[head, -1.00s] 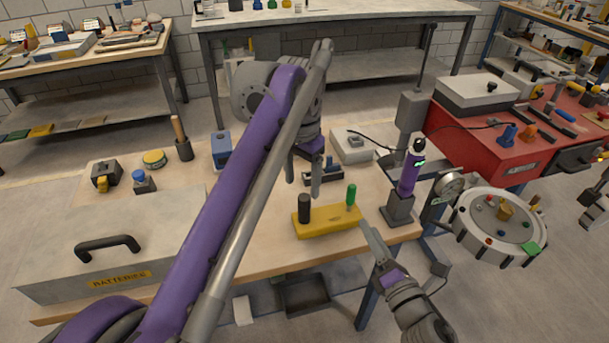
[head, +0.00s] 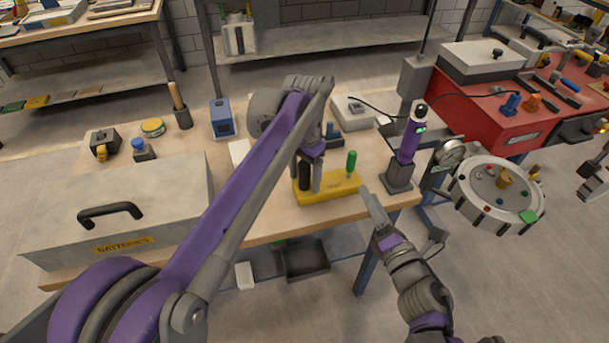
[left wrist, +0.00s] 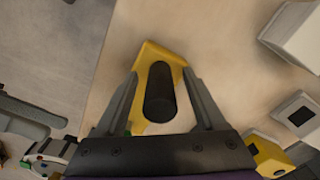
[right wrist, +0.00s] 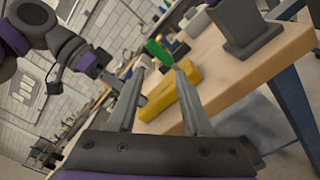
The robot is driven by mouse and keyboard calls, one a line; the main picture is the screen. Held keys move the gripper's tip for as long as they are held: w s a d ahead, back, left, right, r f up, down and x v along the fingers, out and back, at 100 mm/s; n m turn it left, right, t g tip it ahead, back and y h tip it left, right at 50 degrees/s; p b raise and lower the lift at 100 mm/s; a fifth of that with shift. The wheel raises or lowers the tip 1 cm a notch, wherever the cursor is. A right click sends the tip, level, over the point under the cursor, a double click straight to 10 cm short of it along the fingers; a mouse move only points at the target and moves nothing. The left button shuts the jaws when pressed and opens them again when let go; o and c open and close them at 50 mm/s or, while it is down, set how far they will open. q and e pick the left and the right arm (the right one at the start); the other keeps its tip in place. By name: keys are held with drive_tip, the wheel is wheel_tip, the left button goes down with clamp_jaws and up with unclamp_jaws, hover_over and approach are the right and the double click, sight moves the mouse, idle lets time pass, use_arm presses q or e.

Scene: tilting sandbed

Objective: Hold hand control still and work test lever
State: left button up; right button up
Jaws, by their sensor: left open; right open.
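The hand control is a yellow block (head: 338,190) near the table's front edge. An upright black grip (head: 304,176) stands at its left end and a slim green lever (head: 351,163) at its right end. My left gripper (head: 311,187) is open above the block's left end. In the left wrist view its fingers lie either side of the black grip (left wrist: 160,95), with gaps showing; contact is not visible. My right gripper (head: 369,197) is open and empty, just right of the block. The right wrist view shows the green lever (right wrist: 157,50) and yellow block (right wrist: 180,90) beyond its fingertips.
A purple-handled device on a grey stand (head: 399,177) rises close to the right gripper. A grey batteries case (head: 120,190) fills the table's left front. A round dial fixture (head: 500,195) stands off the right edge. A blue box (head: 222,119) and white box (head: 356,113) sit behind.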

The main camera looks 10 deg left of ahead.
use_arm(q)
drive_tip(key=shift+f, duration=0.1)
clamp_jaws()
idle(0.3)
use_arm(e)
drive_tip(key=shift+c, duration=0.2)
